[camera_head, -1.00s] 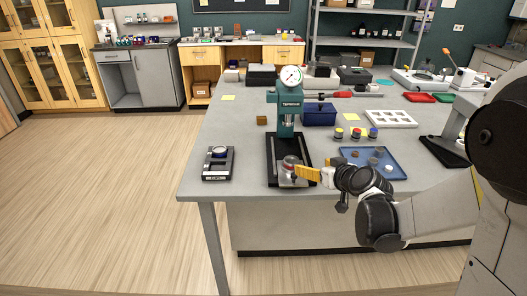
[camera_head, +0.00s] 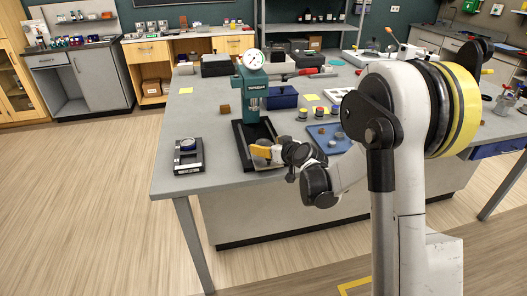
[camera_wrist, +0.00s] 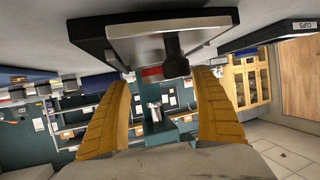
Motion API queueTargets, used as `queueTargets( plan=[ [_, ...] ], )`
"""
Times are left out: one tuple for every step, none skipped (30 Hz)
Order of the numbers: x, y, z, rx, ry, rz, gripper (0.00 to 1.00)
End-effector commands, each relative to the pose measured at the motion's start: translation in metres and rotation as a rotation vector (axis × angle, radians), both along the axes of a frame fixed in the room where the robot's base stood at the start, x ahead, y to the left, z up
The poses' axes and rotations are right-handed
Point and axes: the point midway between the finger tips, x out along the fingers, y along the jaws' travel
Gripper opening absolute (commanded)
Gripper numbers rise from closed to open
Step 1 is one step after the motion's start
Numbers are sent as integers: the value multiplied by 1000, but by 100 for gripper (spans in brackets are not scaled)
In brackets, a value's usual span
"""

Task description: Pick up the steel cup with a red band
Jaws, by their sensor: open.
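The steel cup with a red band (camera_wrist: 152,74) stands on a steel plate (camera_wrist: 135,45) in the wrist view, which is upside down. Only its red band and a little grey show clearly, and a dark shape beside it hides part. My gripper (camera_wrist: 166,76) is open, with one yellow finger on each side of the cup. I cannot tell whether either finger touches it. In the head view my gripper (camera_head: 260,152) is low at the front of the green press (camera_head: 252,86), and it largely hides the cup there.
The press's black base (camera_head: 240,150) surrounds the plate. A black stand (camera_head: 188,168) is to the left, with bare table between. To the right are a blue tray (camera_head: 343,146), several small banded containers (camera_head: 303,114) and a blue box (camera_head: 283,98).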

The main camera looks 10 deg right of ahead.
Motion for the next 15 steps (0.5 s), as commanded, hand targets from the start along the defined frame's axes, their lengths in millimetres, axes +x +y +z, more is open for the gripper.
queueTargets(
  plan=[
    [8,3,-7,0,0,1,76],
    [12,4,-8,0,0,1,76],
    [16,5,-9,0,0,1,76],
    [17,5,-9,-1,0,1,76],
    [18,6,-9,-1,0,1,76],
    [19,6,-9,-1,0,0,76],
    [19,5,-8,-1,0,0,76],
    [18,5,-8,0,0,0,76],
    [18,5,-8,0,0,0,76],
    [18,5,-8,0,0,0,76],
    [18,5,-8,0,0,0,70],
    [18,5,-8,0,0,0,58],
    [18,5,-8,0,0,0,49],
    [18,5,-8,0,0,0,40],
    [18,5,-8,0,0,0,28]
  ],
)
